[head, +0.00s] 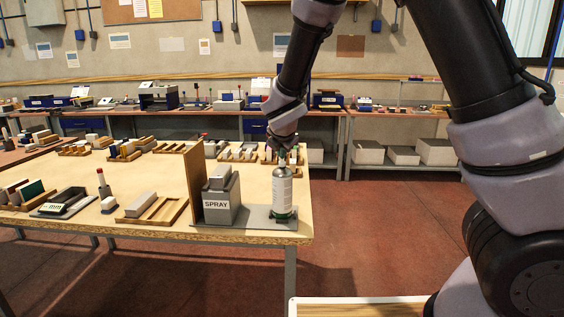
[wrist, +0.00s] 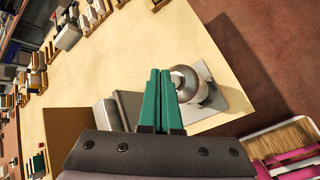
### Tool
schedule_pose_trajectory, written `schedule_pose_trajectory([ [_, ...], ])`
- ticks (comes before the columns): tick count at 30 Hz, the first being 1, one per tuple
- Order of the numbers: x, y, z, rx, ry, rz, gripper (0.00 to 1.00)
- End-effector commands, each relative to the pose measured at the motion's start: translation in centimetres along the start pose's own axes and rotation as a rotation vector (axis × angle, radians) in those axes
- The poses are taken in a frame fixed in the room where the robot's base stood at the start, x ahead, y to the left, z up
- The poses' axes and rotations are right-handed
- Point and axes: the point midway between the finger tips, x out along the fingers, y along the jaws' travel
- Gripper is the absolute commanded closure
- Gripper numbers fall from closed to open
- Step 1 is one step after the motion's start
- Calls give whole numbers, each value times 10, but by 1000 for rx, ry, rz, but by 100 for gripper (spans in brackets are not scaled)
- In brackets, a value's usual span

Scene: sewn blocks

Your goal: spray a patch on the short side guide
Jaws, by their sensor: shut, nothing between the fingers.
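A pale cylindrical spray can (head: 283,194) with a dark green band near its base stands upright on a grey plate (head: 257,222) at the table's near right corner. My gripper (head: 284,156) is just above it. In the wrist view my gripper's green fingers (wrist: 160,72) are together and empty, beside the can's silver rounded top (wrist: 189,86). I cannot tell whether they touch it. A grey box marked SPRAY (head: 221,207) stands left of the can and holds grey blocks. I cannot tell which part is the short side guide.
Wooden trays with blocks (head: 157,209), a red-tipped bottle (head: 103,184) and a dark tray (head: 62,202) lie to the left. Bare table (head: 150,173) shows between them. Open floor (head: 365,220) lies to the right.

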Motion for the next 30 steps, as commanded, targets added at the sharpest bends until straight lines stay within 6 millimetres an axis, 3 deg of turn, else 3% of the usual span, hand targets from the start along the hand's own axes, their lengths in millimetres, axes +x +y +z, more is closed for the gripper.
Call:
schedule_pose_trajectory([
  [15, 6, -5, -4, 0, 0, -1, 100],
  [30, -1, 0, 0, 0, 0, -1, 100],
])
